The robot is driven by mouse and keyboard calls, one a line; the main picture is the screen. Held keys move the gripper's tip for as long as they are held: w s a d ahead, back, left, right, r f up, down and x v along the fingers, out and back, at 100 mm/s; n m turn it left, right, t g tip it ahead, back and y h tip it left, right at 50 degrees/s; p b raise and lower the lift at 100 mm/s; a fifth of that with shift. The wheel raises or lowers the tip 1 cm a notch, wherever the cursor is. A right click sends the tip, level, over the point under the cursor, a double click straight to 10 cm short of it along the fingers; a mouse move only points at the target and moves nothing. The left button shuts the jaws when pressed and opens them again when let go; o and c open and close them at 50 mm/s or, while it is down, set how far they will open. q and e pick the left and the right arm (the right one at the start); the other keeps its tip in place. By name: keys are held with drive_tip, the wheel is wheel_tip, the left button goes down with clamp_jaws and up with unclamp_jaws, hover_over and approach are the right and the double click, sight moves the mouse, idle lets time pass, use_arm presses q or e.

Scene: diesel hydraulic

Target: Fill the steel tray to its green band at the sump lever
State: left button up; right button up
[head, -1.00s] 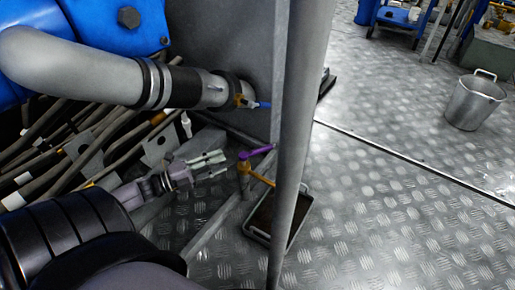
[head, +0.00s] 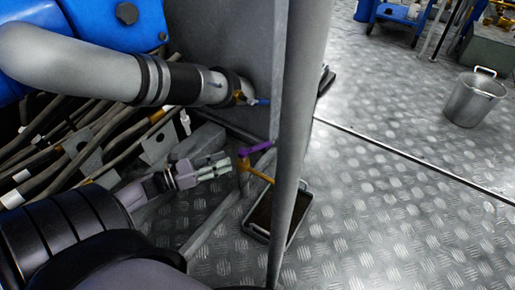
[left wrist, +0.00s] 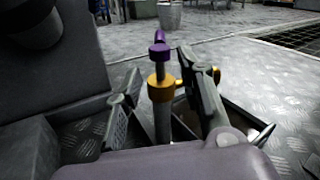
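The purple sump lever (head: 257,147) sits on a brass valve (head: 243,164) with a brass spout (head: 260,177) reaching right. The valve also shows in the left wrist view (left wrist: 160,90), with its purple top (left wrist: 159,51). The steel tray (head: 252,232) lies on the floor below the spout, partly behind a grey post. Its inside looks dark brown; I cannot make out the green band or the level. My left gripper (head: 228,163) is open and empty, just left of the valve. In the left wrist view its fingers (left wrist: 160,100) stand apart, with the valve between or just beyond them. My right gripper is not in view.
A vertical grey post (head: 298,120) stands right beside the lever. A valve with a blue lever (head: 262,102) is above, on a thick grey pipe (head: 75,65). Hoses crowd the left. A metal bucket (head: 474,101) stands on the open floor at the right.

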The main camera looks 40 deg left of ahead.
sight(258, 148)
use_arm(q)
drive_tip(key=b+x, duration=0.5)
drive_tip(key=x, duration=0.6)
drive_tip(key=shift+w+d+f, duration=0.15)
drive_tip(key=shift+w+d, duration=0.05)
drive_tip(key=shift+w, duration=0.1)
drive_tip(key=shift+w+d, duration=0.25)
drive_tip(key=shift+w, duration=0.3)
drive_tip(key=shift+c, duration=0.2)
clamp_jaws()
